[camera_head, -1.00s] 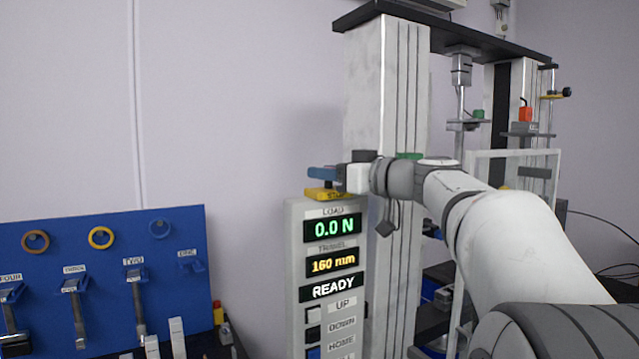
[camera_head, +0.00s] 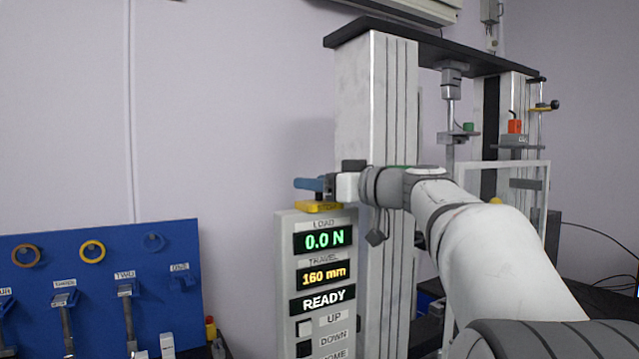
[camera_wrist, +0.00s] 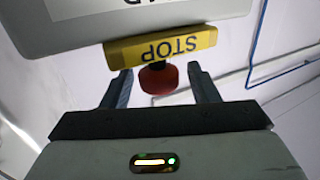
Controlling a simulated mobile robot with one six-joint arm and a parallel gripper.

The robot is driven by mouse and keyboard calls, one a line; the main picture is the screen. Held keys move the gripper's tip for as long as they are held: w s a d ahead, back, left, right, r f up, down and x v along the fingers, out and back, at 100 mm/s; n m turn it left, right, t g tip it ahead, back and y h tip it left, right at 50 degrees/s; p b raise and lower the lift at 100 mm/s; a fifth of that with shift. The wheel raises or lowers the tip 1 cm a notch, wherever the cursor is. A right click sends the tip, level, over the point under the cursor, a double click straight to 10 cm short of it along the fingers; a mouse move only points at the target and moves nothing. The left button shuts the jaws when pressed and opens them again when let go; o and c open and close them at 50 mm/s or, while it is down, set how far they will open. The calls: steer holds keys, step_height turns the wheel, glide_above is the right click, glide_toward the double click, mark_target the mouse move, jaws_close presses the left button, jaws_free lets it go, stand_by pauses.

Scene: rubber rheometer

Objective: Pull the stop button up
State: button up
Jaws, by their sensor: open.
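The red stop button (camera_wrist: 158,77) shows in the wrist view beside a yellow plate lettered STOP (camera_wrist: 160,47). My gripper (camera_wrist: 158,85) is open, with one finger on each side of the red button. Gaps show between the button and both fingers, so it is not gripped. In the head view my gripper (camera_head: 308,184) is level just above the yellow plate (camera_head: 318,207), which sits on top of the control panel. The red cap is hidden there behind the blue finger.
The control panel (camera_head: 285,290) reads 0.0 N, 160 mm and READY, with UP and DOWN buttons below. The test frame column (camera_head: 355,110) stands close behind my wrist. A blue tool board (camera_head: 100,275) with rings and hanging tools is at left.

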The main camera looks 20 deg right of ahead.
steer(key=b+v, duration=0.2)
steer(key=v, duration=0.6)
steer(key=shift+w, duration=0.1)
